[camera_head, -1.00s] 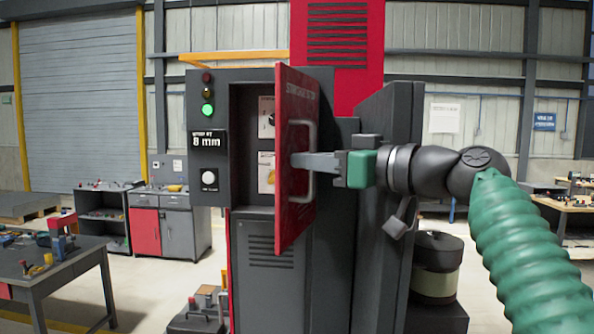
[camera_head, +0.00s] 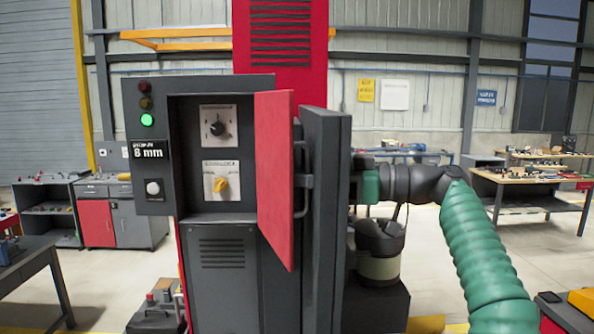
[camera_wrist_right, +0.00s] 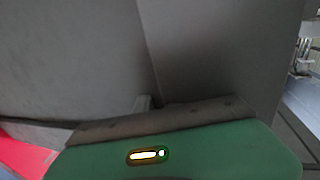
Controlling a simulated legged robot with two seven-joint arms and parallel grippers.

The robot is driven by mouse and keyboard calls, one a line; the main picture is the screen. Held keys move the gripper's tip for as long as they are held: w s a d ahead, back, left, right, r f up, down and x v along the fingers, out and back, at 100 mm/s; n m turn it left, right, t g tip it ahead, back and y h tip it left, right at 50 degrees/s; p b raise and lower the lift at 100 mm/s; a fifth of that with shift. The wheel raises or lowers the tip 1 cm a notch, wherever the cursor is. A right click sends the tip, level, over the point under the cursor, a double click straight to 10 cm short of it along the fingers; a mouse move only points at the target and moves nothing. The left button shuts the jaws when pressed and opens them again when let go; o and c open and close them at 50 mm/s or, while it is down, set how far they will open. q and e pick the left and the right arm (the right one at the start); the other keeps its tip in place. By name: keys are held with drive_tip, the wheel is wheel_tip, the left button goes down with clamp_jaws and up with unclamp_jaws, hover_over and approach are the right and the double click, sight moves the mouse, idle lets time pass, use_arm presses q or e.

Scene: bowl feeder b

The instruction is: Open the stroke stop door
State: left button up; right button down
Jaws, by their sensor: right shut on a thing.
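My right gripper (camera_head: 307,181) is shut on the handle; a grey fingertip shows there, while a dark panel hides most of the fingers. In the right wrist view, its green body (camera_wrist_right: 180,150) faces a grey surface, and the grip is hidden. In the open recess are a black knob (camera_head: 217,129) and a yellow knob (camera_head: 220,185). My left gripper is out of view.
The dark upright panel (camera_head: 325,220) stands between the door and my right arm. A round bowl unit (camera_head: 379,250) stands below that arm. The control strip with a green lamp (camera_head: 147,120) and display (camera_head: 148,152) is left of the recess. The recess front is clear.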

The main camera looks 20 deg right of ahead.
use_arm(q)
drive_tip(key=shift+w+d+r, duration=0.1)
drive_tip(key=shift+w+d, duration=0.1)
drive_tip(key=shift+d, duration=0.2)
use_arm(e)
drive_tip(key=shift+w+d, duration=0.25)
drive_tip(key=shift+d, duration=0.35)
drive_tip(key=c, duration=1.5)
unclamp_jaws()
drive_tip(key=shift+s+a, duration=0.1)
drive_tip(key=shift+a, duration=0.25)
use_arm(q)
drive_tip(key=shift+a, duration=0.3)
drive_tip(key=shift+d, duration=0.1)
use_arm(e)
drive_tip(key=shift+d, duration=0.1)
